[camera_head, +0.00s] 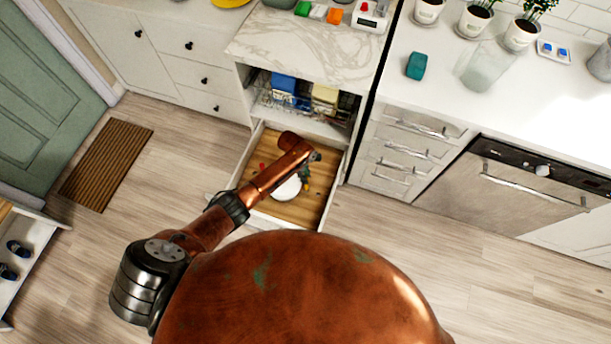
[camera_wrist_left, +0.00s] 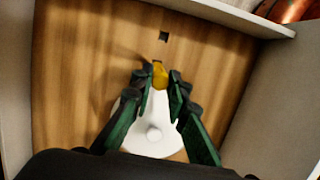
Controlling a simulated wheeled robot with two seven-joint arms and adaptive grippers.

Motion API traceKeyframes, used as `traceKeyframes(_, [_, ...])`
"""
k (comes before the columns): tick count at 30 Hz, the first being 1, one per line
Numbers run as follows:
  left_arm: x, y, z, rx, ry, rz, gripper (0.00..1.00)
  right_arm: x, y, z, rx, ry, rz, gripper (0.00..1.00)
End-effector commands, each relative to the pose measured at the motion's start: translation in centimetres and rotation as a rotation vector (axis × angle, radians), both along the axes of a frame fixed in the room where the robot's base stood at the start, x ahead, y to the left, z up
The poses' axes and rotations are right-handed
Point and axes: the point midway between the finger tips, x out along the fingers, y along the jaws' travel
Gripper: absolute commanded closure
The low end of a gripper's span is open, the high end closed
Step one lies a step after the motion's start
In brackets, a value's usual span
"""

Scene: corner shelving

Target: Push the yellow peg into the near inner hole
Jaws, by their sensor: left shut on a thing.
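The yellow peg (camera_wrist_left: 159,76) shows between the fingertips of my left gripper (camera_wrist_left: 160,82) in the left wrist view. The gripper is shut on it above the wooden board (camera_wrist_left: 85,60). The peg's lower end is hard to see. In the head view my left gripper (camera_head: 306,178) is over the open drawer, small and partly hidden by my arm. My right gripper is not in view.
A white round piece with a knob (camera_wrist_left: 153,135) lies below the gripper, partly hidden by the fingers. Pale drawer walls (camera_wrist_left: 290,105) border the board. In the head view a small red thing (camera_head: 262,167) stands at the board's left. Wire racks sit above the drawer.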

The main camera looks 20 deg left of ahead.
Motion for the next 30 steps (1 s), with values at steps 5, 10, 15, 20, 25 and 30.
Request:
traceKeyframes(5, [0.03, -0.02, 0.05, 0.000, -0.001, 0.000, 1.00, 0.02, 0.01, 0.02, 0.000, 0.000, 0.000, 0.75])
traceKeyframes(10, [0.03, -0.02, 0.05, 0.000, -0.001, 0.000, 1.00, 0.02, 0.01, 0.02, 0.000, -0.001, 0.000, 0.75])
traceKeyframes(15, [0.02, -0.03, 0.08, 0.000, -0.001, 0.000, 1.00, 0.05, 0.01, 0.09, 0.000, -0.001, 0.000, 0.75])
traceKeyframes(20, [0.02, -0.06, 0.17, -0.001, -0.001, 0.001, 1.00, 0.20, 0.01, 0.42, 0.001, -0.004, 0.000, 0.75])
traceKeyframes(25, [0.01, -0.06, 0.06, 0.000, -0.001, -0.001, 1.00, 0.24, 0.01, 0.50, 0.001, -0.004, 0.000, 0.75])
traceKeyframes(30, [-0.01, -0.03, 0.03, 0.000, 0.000, 0.000, 1.00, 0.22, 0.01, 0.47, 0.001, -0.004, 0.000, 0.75])
